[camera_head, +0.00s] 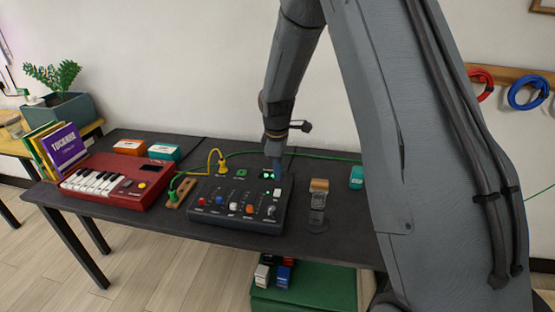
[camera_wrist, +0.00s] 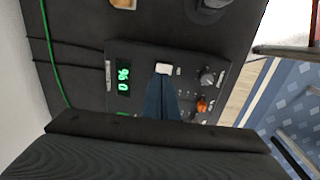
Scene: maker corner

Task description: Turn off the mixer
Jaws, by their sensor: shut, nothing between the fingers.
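The mixer (camera_head: 222,223) is a dark grey box with coloured knobs on the black table, and it also shows in the wrist view (camera_wrist: 222,68). Its display (camera_head: 267,175) glows green, and the lit green digits also show in the wrist view (camera_wrist: 123,81). A white rocker or button (camera_wrist: 164,69) sits beside the display; it also shows in the head view (camera_head: 278,191). My gripper (camera_head: 277,178) is shut and empty, pointing down over the mixer's back right part. In the wrist view its blue-grey fingertips (camera_wrist: 162,80) are right beside the white button; I cannot tell whether they touch it.
A red keyboard (camera_head: 137,189) stands left of the mixer, with orange (camera_head: 129,147) and teal (camera_head: 164,152) boxes behind it. Yellow (camera_head: 213,160) and green cables run behind the mixer. A green box (camera_head: 320,290) is below.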

